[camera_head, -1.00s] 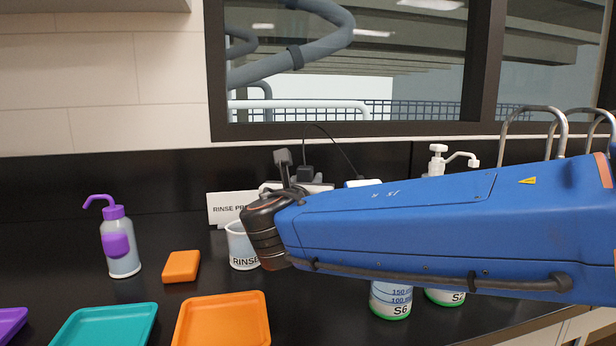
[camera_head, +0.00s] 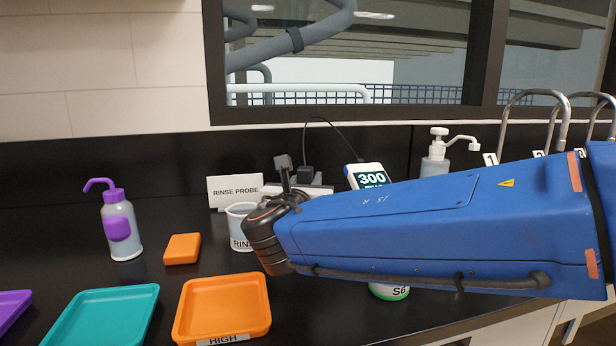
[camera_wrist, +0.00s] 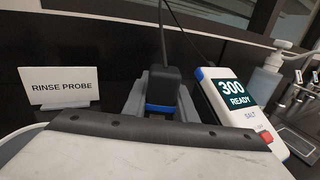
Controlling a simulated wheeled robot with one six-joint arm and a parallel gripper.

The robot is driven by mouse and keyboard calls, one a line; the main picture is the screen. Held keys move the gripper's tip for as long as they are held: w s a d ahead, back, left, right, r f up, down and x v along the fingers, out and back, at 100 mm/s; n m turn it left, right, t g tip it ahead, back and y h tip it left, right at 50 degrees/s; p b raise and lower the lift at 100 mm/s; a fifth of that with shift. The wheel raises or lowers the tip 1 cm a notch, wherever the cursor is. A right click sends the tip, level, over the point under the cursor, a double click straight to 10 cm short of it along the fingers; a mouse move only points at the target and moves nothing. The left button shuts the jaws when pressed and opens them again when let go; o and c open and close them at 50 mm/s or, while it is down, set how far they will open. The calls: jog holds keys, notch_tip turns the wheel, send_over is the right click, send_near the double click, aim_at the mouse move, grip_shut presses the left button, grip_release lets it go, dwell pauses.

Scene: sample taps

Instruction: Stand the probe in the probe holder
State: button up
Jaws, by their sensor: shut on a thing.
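My gripper (camera_wrist: 158,106) is shut on the probe (camera_wrist: 159,88), a black body with a blue band and a cable rising from its top. In the wrist view the grey fingers stand on either side of it. The black probe top (camera_head: 305,175) also shows in the head view, beside a dark finger and behind my wrist. The probe's lower end is hidden. A pale piece (camera_head: 318,190) lies behind it; I cannot tell whether this is the probe holder, or whether the probe touches it.
A meter (camera_wrist: 235,97) reading "300 READY" stands right of the probe. A "RINSE PROBE" sign (camera_head: 235,191) and rinse beaker (camera_head: 240,225) are to its left. A purple wash bottle (camera_head: 120,230), orange block (camera_head: 182,248), teal tray (camera_head: 70,335) and orange tray (camera_head: 262,310) occupy the left counter.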

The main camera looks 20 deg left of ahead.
dwell(0.3)
jog(key=o, duration=1.8)
jog(key=shift+f, duration=0.1)
jog(key=shift+s+d+r, duration=0.15)
jog(key=shift+s+r, duration=0.05)
jog(key=shift+s, duration=0.8)
jog(key=shift+s+d+r, duration=0.15)
jog(key=shift+s+d, duration=0.05)
jog(key=shift+s, duration=0.75)
jog(key=shift+s+d+r, duration=0.15)
jog(key=shift+s+r, duration=0.05)
jog(key=shift+s, duration=0.8)
